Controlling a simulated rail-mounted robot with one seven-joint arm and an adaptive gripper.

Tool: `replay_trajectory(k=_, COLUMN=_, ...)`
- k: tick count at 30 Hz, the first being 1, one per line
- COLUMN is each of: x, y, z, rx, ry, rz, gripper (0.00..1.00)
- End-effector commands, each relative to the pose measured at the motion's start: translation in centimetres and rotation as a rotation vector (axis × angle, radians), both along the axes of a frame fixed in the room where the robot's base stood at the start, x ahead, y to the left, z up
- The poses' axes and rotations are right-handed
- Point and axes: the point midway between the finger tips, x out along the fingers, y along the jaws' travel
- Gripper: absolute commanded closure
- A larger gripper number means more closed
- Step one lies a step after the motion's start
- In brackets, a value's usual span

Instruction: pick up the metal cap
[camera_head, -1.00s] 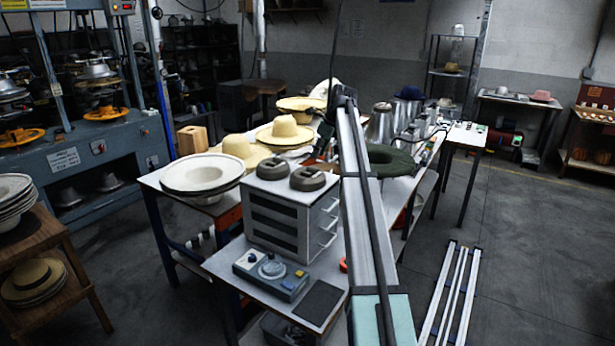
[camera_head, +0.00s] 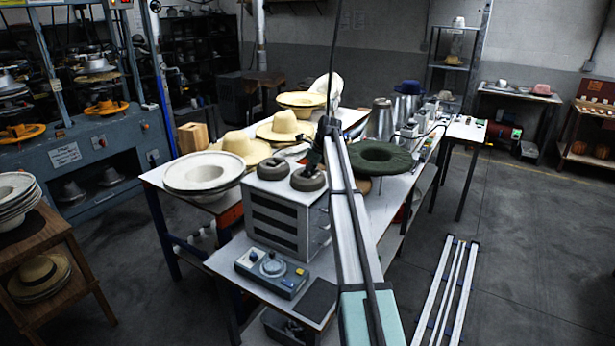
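Two shiny metal cone-shaped pieces, a nearer one (camera_head: 382,120) and a farther one (camera_head: 405,110), stand upright at the back of the long table. I cannot tell whether either is the metal cap. Two dull grey-brown round pieces, a left one (camera_head: 273,168) and a right one (camera_head: 308,178), lie on top of the grey drawer unit. My gripper (camera_head: 311,158) hangs dark and small from the arm's end, above the drawer unit's back edge in the picture, close to the right round piece. Its fingers are too small to read, and I see nothing held.
A dark green brimmed hat (camera_head: 380,157) lies right of my arm. Straw hats (camera_head: 283,126) and stacked white hats (camera_head: 203,173) lie left. The drawer unit (camera_head: 285,215) and a blue control box (camera_head: 271,272) stand in front. Floor at right is mostly clear, with metal rails (camera_head: 447,290).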

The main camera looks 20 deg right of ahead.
Motion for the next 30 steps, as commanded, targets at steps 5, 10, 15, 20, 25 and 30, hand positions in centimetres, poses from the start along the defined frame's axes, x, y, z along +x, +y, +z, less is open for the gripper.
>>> replay_trajectory(k=5, x=0.1, y=0.0, z=-0.2, rx=-0.001, ry=-0.001, rz=0.000, gripper=0.69)
replay_trajectory(k=10, x=0.0, y=0.0, z=-0.2, rx=0.000, ry=0.000, rz=0.000, gripper=1.00)
replay_trajectory(k=15, x=0.1, y=0.0, z=0.0, rx=0.001, ry=-0.003, rz=0.000, gripper=1.00)
replay_trajectory(k=20, x=0.1, y=0.0, z=0.0, rx=0.001, ry=-0.003, rz=0.000, gripper=1.00)
replay_trajectory(k=25, x=0.1, y=0.0, z=0.5, rx=0.001, ry=-0.003, rz=0.000, gripper=1.00)
replay_trajectory(k=30, x=0.2, y=0.0, z=2.4, rx=0.000, ry=-0.005, rz=0.000, gripper=1.00)
